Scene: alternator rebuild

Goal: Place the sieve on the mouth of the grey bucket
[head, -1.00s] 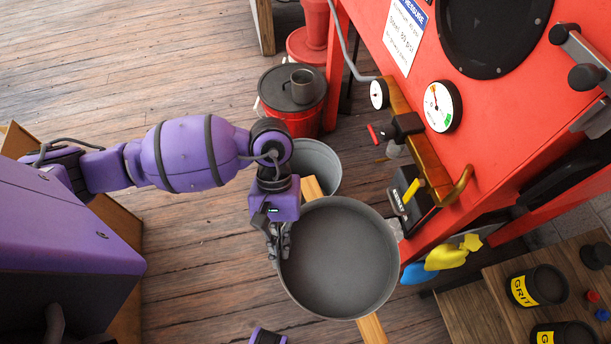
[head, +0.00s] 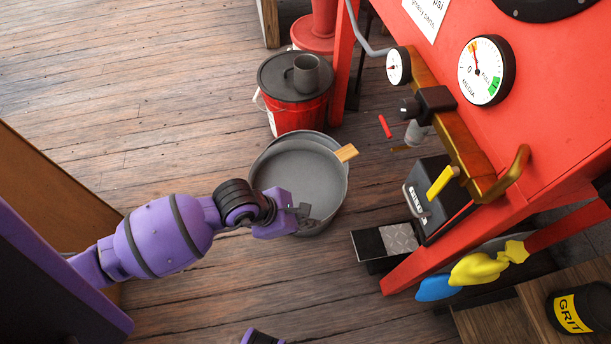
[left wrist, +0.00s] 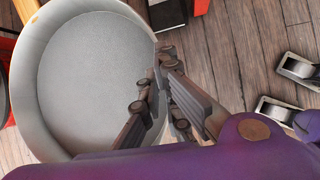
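The sieve (head: 296,172) is a round grey pan with a wooden handle (head: 346,153) sticking out at its upper right. It is over the grey bucket, which it hides almost entirely; I cannot tell whether it rests on the mouth. My left gripper (head: 305,214) is at the sieve's near rim. In the left wrist view, the gripper's fingers (left wrist: 160,92) straddle the sieve wall, one inside and one outside, and look closed on it. The sieve (left wrist: 95,85) fills the left half there. My right gripper is not in view.
A red bucket (head: 298,113) with a dark lid and a grey mug (head: 306,74) on it stands just behind. The red cabinet (head: 540,130) with gauges, a pedal (head: 387,241) and a leg is to the right. Wooden floor (head: 170,110) is clear to the left.

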